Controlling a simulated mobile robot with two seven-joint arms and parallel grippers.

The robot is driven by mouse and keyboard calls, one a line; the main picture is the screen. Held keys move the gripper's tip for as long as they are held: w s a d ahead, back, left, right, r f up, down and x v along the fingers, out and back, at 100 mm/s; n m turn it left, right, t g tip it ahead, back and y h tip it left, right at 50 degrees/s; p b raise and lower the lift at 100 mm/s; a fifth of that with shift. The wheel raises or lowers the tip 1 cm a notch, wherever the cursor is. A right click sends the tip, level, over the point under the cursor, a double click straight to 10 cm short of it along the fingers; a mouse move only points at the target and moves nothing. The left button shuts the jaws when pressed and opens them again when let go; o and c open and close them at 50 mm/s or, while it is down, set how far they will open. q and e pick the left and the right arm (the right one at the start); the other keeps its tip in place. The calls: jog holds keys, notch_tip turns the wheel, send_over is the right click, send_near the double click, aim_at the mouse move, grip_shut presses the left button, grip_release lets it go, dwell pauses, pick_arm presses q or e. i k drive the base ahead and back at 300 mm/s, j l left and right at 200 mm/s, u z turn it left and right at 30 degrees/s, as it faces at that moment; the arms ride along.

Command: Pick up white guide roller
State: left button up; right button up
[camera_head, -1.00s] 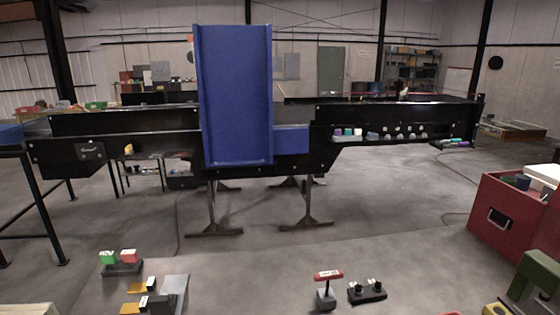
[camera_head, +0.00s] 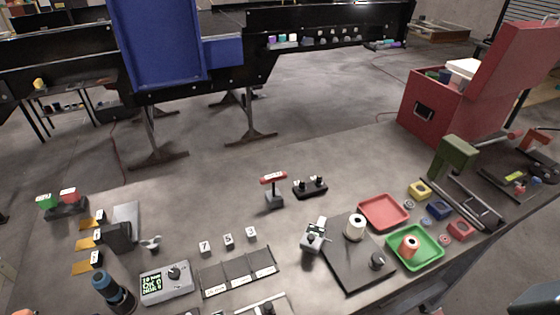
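A white guide roller (camera_head: 355,227) stands upright on a dark flat plate (camera_head: 345,274) on the table, right of centre in the head view. A small grey clamp-like device (camera_head: 314,238) stands at the plate's left edge, and a dark knob (camera_head: 377,261) is on its right part. An orange roller (camera_head: 408,244) stands in a green tray (camera_head: 427,263) to the right of the plate.
A red tray (camera_head: 383,211) lies behind the green tray. A red box (camera_head: 428,112) stands at the back right. A red-topped lever (camera_head: 273,190) and a black two-knob block (camera_head: 310,188) stand behind the plate. A display box (camera_head: 166,283) is at front left.

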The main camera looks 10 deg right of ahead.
aim_at(356, 226)
jog(key=z, duration=1.05)
